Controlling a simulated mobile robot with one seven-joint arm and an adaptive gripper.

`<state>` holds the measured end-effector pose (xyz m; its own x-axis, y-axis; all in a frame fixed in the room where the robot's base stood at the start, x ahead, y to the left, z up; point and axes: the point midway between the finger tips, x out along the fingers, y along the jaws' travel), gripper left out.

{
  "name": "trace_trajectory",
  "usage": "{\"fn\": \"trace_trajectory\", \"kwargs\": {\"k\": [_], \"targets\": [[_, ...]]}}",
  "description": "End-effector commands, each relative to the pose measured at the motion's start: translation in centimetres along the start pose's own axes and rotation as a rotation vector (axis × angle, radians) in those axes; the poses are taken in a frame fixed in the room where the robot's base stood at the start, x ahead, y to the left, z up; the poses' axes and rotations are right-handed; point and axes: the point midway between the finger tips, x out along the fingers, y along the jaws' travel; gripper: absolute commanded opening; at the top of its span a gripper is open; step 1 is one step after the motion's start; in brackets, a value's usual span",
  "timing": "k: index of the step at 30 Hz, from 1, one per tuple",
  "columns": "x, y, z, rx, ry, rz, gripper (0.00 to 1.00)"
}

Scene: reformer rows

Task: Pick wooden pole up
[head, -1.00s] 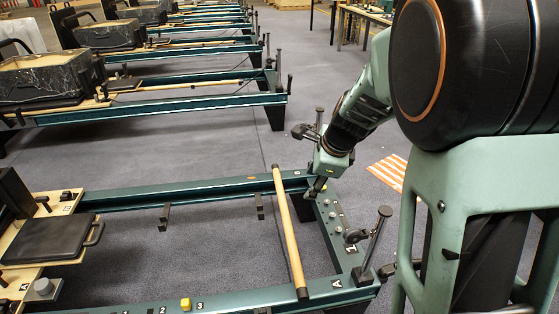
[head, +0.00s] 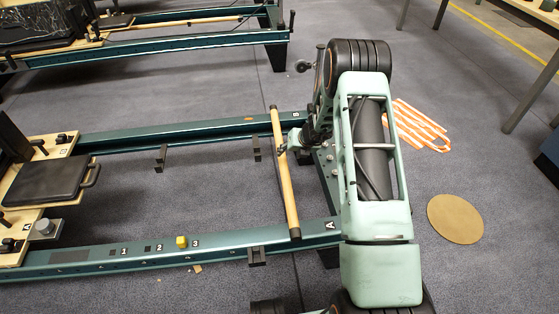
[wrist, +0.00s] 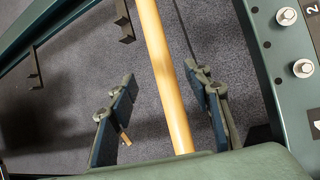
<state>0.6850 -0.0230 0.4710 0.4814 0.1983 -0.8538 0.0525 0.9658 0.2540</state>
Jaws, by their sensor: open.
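The wooden pole (head: 285,175) lies across the two green rails of the near reformer frame, with dark ends resting on the rails. In the wrist view the pole (wrist: 166,70) runs lengthwise between the two fingers of my gripper (wrist: 163,110). The fingers are spread, with a gap on each side of the pole. In the head view my gripper (head: 287,148) is at the upper half of the pole, coming from its right side. My arm hides part of the frame's right end.
A carriage with a black pad (head: 45,181) is at the left. An orange-striped strap (head: 420,127) and a round brown disc (head: 455,218) lie on the floor at right. Another reformer (head: 150,39) stands behind.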

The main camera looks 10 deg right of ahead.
Motion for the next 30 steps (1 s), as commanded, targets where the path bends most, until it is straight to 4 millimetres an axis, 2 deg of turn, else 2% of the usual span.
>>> {"fn": "trace_trajectory", "kwargs": {"k": [1, 3, 11, 19, 24, 30], "targets": [[1.2, 0.1, -0.3, -0.004, 0.003, 0.001, 0.45], [2.3, 0.1, -0.2, -0.006, 0.002, 0.001, 0.45], [4.3, 0.1, -0.1, -0.006, 0.001, 0.000, 0.45], [8.1, -0.1, 0.0, -0.011, 0.002, 0.001, 0.45], [9.1, -0.1, 0.2, -0.008, 0.001, 0.000, 0.45], [9.0, -0.1, 0.2, -0.007, 0.001, 0.001, 0.45]]}}
